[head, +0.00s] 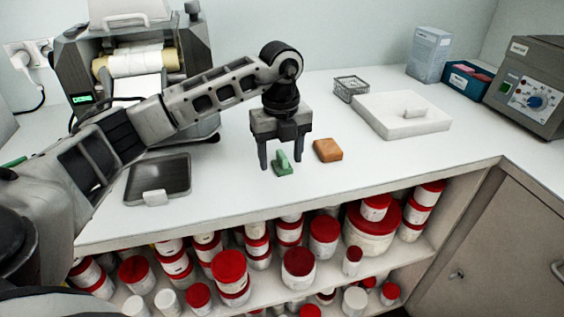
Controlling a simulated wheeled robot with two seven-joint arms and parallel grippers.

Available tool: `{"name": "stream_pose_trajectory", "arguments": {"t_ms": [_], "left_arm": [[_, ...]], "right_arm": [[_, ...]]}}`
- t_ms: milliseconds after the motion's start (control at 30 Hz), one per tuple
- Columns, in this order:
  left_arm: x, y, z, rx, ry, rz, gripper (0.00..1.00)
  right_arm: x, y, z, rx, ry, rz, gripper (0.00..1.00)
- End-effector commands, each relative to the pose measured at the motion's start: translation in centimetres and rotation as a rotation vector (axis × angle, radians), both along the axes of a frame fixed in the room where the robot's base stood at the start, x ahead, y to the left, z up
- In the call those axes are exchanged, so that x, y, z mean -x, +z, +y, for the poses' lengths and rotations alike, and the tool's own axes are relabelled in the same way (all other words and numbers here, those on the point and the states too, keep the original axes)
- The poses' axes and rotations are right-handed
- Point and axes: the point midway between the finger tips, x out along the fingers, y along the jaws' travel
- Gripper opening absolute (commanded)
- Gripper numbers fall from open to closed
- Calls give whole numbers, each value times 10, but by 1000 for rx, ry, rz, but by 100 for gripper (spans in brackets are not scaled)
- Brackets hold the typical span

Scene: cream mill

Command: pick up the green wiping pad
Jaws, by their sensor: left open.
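The green wiping pad (283,168) lies on the white worktop near its front edge, with an upright green grip on top. My left gripper (281,164) points down over the pad, its two fingers apart, one on each side of the pad's grip in this view. I cannot tell whether the fingers touch it. My right gripper is not in view.
An orange-brown block (327,150) lies just right of the pad. A dark tray (158,180) is at left, and a white slab (402,115) and small wire basket (350,88) are behind right. Red-lidded tubs (299,267) fill the shelf below.

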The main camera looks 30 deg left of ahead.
Motion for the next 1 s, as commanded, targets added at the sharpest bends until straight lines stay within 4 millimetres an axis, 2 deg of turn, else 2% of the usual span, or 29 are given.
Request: {"name": "stream_pose_trajectory", "arguments": {"t_ms": [133, 167, 300, 333, 767, 933, 1000], "left_arm": [[0, 0, 0, 0, 0, 0, 58], [0, 0, 0, 0, 1, 0, 53], [0, 0, 0, 0, 0, 0, 14], [0, 0, 0, 0, 0, 0, 10], [-1, 7, 0, 0, 0, -2, 10], [-1, 30, -1, 1, -1, -8, 10], [9, 44, -1, -1, -3, -7, 10]], "right_arm": [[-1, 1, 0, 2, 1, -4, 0], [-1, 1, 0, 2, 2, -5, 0], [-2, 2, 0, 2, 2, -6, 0], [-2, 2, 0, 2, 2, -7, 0], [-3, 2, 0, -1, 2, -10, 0], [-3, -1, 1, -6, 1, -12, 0], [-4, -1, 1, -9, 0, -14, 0]]}}
